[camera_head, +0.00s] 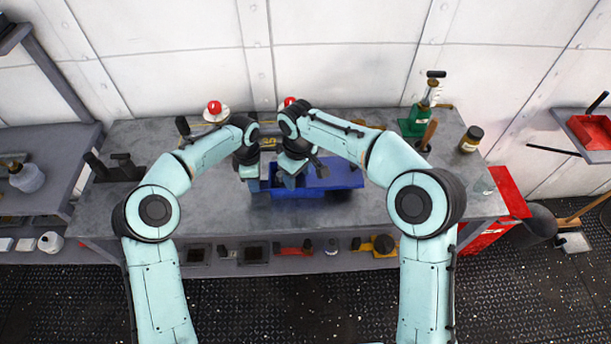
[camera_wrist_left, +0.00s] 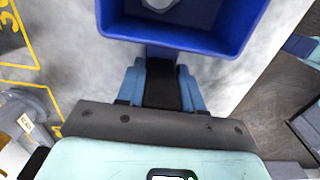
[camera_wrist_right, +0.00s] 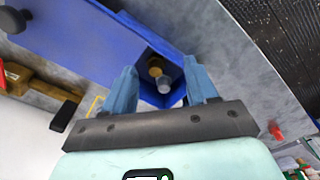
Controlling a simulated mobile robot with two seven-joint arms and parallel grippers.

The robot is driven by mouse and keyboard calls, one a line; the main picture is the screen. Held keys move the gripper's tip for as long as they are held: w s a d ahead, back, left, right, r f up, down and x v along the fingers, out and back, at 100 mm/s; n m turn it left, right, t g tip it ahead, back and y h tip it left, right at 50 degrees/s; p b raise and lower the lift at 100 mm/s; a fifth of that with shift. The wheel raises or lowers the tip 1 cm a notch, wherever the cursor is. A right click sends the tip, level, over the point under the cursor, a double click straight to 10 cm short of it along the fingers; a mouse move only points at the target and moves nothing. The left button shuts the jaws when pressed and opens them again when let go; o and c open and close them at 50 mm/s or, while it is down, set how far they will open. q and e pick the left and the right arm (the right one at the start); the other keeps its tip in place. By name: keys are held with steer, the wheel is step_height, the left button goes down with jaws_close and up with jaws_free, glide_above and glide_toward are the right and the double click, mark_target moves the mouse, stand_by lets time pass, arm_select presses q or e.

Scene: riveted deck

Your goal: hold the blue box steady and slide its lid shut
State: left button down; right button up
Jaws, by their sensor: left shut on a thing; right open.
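The blue box (camera_head: 335,190) lies on the grey workbench. My left gripper (camera_head: 254,188) is at its left end. In the left wrist view, its fingers (camera_wrist_left: 162,82) are closed on a narrow part projecting from the blue box (camera_wrist_left: 185,40), whose near end is open with a pale thing inside. My right gripper (camera_head: 290,180) is above the box, right of the left gripper. In the right wrist view, its fingers (camera_wrist_right: 163,80) are open and apart beside the blue lid (camera_wrist_right: 85,45). Between them, the box's opening shows brownish and pale things inside. Whether a finger touches the lid is unclear.
The workbench (camera_head: 400,205) is clear in front of the box. Red-topped things (camera_head: 215,110) stand along the back. A red cabinet (camera_head: 507,190) adjoins the right end.

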steer(key=w+d+r+m, duration=0.1)
steer(key=d, duration=0.1)
steer(key=w+d+r+m, duration=0.1)
steer(key=d, duration=0.2)
steer(key=w+d+r+m, duration=0.1)
steer(key=d+m, duration=0.1)
steer(key=shift+w+d+r, duration=0.2)
steer(key=shift+r, duration=0.15)
steer(key=w+d+r+m, duration=0.1)
steer(key=d+r+m, duration=0.4)
steer(key=d+r, duration=0.25)
steer(key=shift+g, duration=0.3)
steer(key=f, duration=0.8)
steer(key=d+f, duration=0.1)
steer(key=f, duration=0.3)
steer(key=shift+w+f, duration=0.2)
steer(key=shift+f, duration=0.1)
jaws_close()
